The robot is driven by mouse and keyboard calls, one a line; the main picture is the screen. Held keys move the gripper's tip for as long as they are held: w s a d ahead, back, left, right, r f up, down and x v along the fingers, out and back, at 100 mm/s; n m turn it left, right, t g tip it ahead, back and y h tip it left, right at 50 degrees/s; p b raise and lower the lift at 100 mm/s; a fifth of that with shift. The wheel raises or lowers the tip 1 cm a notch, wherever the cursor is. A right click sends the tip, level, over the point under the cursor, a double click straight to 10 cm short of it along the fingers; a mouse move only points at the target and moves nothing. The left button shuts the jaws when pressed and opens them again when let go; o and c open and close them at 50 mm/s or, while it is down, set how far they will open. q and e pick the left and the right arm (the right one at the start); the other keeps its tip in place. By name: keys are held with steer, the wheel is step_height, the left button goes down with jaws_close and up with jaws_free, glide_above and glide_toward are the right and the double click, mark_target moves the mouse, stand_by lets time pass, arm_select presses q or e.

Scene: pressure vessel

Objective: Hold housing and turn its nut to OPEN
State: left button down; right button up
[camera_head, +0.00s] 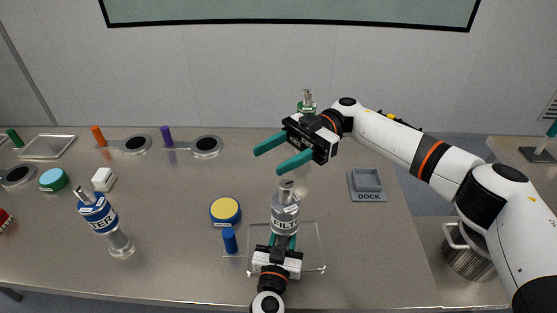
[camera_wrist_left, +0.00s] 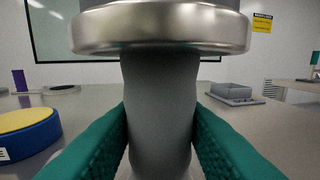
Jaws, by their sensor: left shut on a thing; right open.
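A grey metal housing (camera_head: 285,224) with a dark-lettered label band stands upright at the front middle of the table. A metal nut (camera_head: 286,193) with a small lever tops it; I cannot read its setting. My left gripper (camera_head: 282,241) comes from the front and is shut on the housing's lower stem. In the left wrist view, the teal fingers lie on both sides of the grey stem (camera_wrist_left: 160,105), below a wide metal rim (camera_wrist_left: 160,32). My right gripper (camera_head: 268,161) is open and empty, above and behind the nut, apart from it.
A clear tray (camera_head: 314,258) lies under the housing. A blue cylinder (camera_head: 230,241) and a yellow-topped blue disc (camera_head: 225,209) stand left of it. A blue-labelled vessel (camera_head: 98,212) stands farther left. A grey DOCK block (camera_head: 367,184) is at right. A green-banded fitting (camera_head: 307,103) is behind my right gripper.

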arm_select(q)
steer(key=c, duration=0.9)
jaws_free()
steer(key=s, duration=0.4)
steer(key=s+a, duration=0.1)
steer(key=s, duration=0.3)
steer(key=s+a, duration=0.1)
steer(key=s, duration=0.3)
steer(key=shift+a, duration=0.1)
